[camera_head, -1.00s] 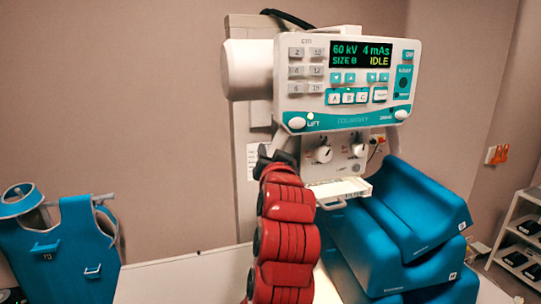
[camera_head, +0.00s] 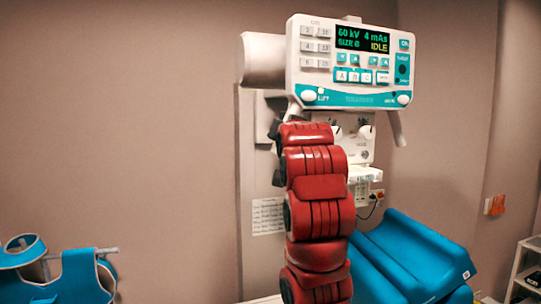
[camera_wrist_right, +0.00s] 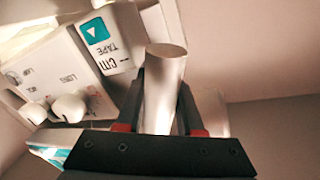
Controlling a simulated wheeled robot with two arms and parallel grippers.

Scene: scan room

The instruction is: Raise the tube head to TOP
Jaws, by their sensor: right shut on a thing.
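The tube head (camera_head: 262,60) is a white cylinder with a white-and-teal console (camera_head: 350,65) on its front. Its screen reads 60 kV, 4 mAs, SIZE B, IDLE. A knobbed collimator box (camera_head: 355,150) hangs below. Pale handles stick down at both sides; the right-hand one (camera_head: 398,128) is free. My right gripper (camera_head: 284,124), at the end of the red arm, is at the left-hand handle. In the right wrist view my gripper (camera_wrist_right: 163,95) is shut on this pale round handle (camera_wrist_right: 164,70). My left gripper is not in view.
A pale wall column (camera_head: 247,190) with a label stands behind the tube head. Blue cushions (camera_head: 415,255) are stacked below right. A blue apron (camera_head: 75,280) hangs at the lower left. A shelf (camera_head: 525,270) stands at the right edge.

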